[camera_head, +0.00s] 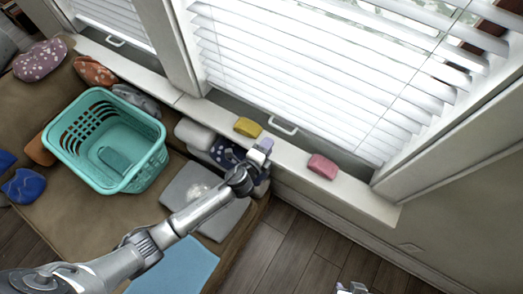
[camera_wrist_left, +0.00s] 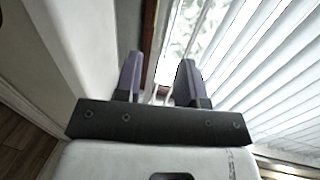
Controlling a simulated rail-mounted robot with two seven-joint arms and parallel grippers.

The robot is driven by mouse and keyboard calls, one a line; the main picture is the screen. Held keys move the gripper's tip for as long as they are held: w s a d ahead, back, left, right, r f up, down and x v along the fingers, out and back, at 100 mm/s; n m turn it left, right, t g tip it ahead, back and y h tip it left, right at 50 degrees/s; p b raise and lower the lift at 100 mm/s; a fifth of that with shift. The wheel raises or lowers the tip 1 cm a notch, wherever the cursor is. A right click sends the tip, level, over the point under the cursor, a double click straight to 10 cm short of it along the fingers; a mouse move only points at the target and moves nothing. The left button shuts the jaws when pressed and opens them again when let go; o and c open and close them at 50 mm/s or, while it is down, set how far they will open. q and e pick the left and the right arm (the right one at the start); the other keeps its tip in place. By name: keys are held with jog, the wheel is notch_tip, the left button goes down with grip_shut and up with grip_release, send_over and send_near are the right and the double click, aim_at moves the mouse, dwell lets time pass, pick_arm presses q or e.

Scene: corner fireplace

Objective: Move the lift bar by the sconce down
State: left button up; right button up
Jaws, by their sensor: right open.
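A white lift bar (camera_head: 284,126) is at the bottom of the right window's blind, just above the sill. A second lift bar (camera_head: 115,41) is on the left window. No sconce is in view, so I cannot tell from it which bar is meant. My left gripper (camera_head: 263,147) is just in front of the sill, a little left of and nearer than the right window's bar. In the left wrist view, its purple-grey fingers (camera_wrist_left: 159,80) are apart, with a thin white bar shape (camera_wrist_left: 161,97) showing between them. My right gripper (camera_head: 352,288) is open at the bottom edge, mostly cut off.
A yellow block (camera_head: 247,127) and a pink block (camera_head: 323,167) lie on the sill (camera_head: 355,197), either side of the right window's bar. A teal basket (camera_head: 130,182) and several cushions are on the brown sofa (camera_head: 95,222). The wooden floor (camera_head: 290,245) is clear below the sill.

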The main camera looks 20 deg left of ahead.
pick_arm(q)
jog(key=shift+v, duration=1.8)
